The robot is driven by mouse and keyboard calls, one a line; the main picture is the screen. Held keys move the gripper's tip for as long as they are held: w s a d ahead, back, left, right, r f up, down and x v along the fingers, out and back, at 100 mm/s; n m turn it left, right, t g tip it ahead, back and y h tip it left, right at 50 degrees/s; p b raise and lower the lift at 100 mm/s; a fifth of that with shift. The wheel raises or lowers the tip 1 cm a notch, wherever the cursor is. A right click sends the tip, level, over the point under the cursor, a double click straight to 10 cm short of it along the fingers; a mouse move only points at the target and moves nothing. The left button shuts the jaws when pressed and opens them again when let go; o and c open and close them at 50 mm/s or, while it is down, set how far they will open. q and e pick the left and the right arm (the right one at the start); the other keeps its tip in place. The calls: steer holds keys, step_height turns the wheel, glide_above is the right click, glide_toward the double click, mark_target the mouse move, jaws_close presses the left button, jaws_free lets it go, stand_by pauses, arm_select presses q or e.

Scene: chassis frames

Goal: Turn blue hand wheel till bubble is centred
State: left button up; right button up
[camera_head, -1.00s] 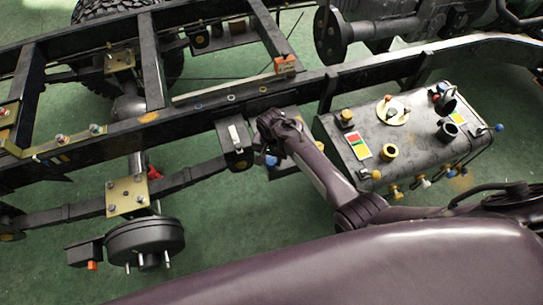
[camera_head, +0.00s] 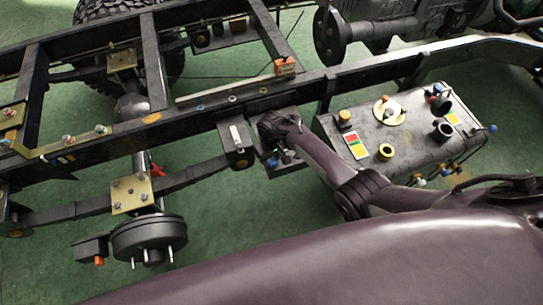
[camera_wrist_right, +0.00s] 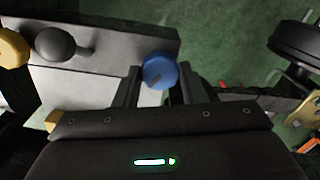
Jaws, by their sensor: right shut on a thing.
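The blue hand wheel (camera_wrist_right: 160,70) shows in the right wrist view as a small round knob with a dark slot-like mark, between the two dark fingers of my right gripper (camera_wrist_right: 155,84). The fingers are closed on its sides. In the head view my right gripper (camera_head: 273,152) is beside the chassis rail, at a small dark bracket, and mostly hides the wheel. A pale narrow strip (camera_head: 236,134) on a black block stands just left of the gripper. I cannot make out a bubble in it or elsewhere. My left gripper is not in view.
A grey box (camera_head: 400,128) with caps, fittings and coloured labels stands right of my forearm. The long black rail (camera_head: 195,118) runs behind the gripper. A brake drum (camera_head: 148,238) is at lower left. Green floor (camera_head: 225,205) shows between drum and arm.

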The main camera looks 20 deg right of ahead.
mark_target(272, 160)
steer(key=shift+n, duration=1.3)
steer(key=o, duration=1)
step_height(272, 160, up, 8)
steer(key=shift+f+p, duration=0.1)
steer(key=shift+p, duration=1)
